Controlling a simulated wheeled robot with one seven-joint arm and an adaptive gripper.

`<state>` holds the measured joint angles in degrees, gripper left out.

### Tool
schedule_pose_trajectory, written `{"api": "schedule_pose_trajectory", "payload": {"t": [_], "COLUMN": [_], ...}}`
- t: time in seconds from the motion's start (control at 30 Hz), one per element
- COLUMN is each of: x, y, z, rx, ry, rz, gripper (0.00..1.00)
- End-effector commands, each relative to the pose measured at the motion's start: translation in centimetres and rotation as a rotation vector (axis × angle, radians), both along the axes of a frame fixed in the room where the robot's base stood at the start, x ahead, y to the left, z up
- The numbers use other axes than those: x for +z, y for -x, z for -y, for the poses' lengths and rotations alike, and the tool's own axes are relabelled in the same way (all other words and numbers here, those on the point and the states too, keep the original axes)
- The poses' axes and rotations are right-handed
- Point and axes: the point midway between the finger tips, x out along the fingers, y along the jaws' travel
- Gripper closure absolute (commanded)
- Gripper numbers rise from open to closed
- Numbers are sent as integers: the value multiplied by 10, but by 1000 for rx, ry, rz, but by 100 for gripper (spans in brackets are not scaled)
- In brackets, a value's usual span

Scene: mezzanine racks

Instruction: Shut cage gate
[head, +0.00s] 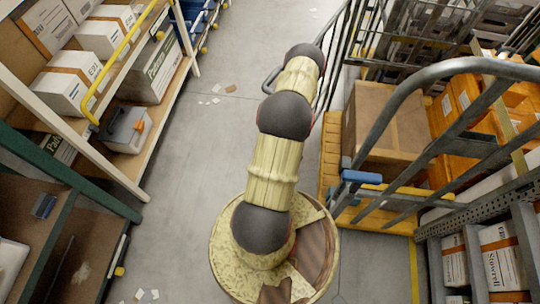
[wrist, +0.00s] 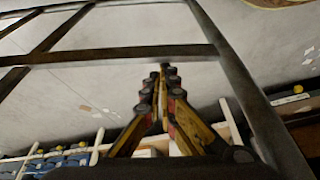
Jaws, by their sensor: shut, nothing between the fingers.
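The roll cage stands at the right in the head view, with a thick curved grey top tube (head: 392,112) and a blue fitting (head: 362,178) on its near side. A barred grey panel, which looks like the gate (head: 333,62), stands at an angle out into the aisle beside my arm's far end. In the wrist view, dark bars of a frame, seemingly the gate (wrist: 110,56), cross the picture. My gripper (wrist: 165,70) is shut and empty, with its tips close to the cross bar. I cannot tell whether they touch. The head view hides the gripper behind my arm.
The cage holds a brown carton (head: 372,120) and orange crates (head: 465,102). Shelving with white boxes (head: 75,88) lines the left. The grey aisle floor (head: 190,175) between is mostly clear, with scattered paper scraps (head: 218,94).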

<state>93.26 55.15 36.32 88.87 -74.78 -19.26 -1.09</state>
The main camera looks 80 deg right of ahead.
Motion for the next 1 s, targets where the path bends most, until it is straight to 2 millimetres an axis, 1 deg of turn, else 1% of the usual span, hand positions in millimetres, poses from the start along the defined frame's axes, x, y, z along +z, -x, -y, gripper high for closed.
{"api": "schedule_pose_trajectory", "payload": {"t": [0.03,0.17,0.3,0.4,0.5,0.6,0.7,0.83,1.0], "x": [1,2,2,2,1,1,1,0,0], "y": [11,42,79,103,124,139,150,159,163], "z": [-3,-11,-21,-25,-29,-33,-35,-37,-38], "rx": [12,58,96,107,112,113,114,115,116], "ry": [-2,-2,-1,0,1,0,0,-1,0], "rz": [0,0,1,2,2,2,2,2,2], "gripper": [100,100,100,100,100,100,100,100,100]}}
